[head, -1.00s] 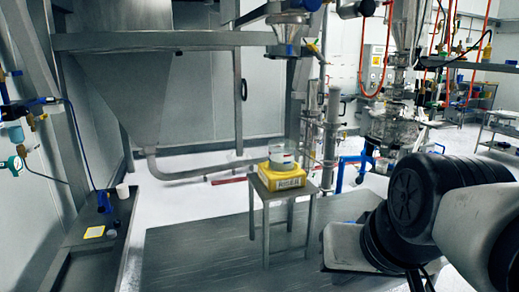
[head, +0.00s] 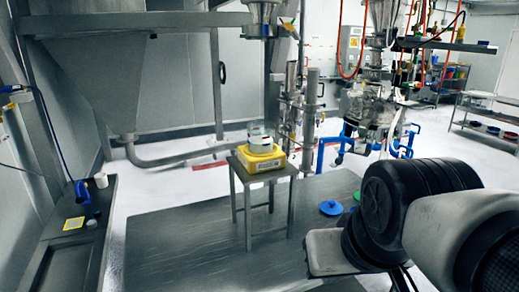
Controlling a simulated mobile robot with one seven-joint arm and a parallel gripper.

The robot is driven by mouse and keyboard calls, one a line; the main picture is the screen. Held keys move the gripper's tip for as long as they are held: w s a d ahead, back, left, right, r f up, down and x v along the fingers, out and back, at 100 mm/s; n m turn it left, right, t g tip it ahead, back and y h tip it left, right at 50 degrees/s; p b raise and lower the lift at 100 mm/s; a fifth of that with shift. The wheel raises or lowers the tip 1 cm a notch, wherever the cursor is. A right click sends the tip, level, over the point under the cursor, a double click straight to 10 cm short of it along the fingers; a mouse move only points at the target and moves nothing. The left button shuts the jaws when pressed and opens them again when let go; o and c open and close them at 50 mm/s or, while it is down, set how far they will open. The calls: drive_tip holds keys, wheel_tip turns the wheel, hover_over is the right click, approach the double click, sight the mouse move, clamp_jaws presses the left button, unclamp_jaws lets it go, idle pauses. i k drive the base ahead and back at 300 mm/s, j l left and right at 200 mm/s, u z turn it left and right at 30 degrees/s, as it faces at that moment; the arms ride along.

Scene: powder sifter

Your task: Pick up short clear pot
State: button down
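A short clear pot (head: 260,140) with a pale band stands upright on a yellow riser block (head: 262,164). The riser sits on a small square metal table (head: 248,214) near the middle of the head view. The pot is small in the picture, so I cannot tell what is inside it. My dark and grey arm fills the lower right, apart from the table and the pot. My gripper's fingers do not show in this view.
A blue disc (head: 331,207) and a partly hidden green one lie right of the table. A bench (head: 60,258) with a white cup (head: 101,180) and a yellow card (head: 74,224) runs along the left.

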sight(261, 134)
drive_tip(key=z, duration=0.75)
drive_tip(key=j+u, duration=0.1)
drive_tip(key=u, duration=0.35)
drive_tip(key=i+j+u, duration=0.1)
drive_tip(key=u, duration=0.35)
drive_tip(key=i+u, duration=0.1)
drive_tip(key=u, duration=0.4)
drive_tip(key=i+j+u, duration=0.1)
drive_tip(key=u, duration=0.35)
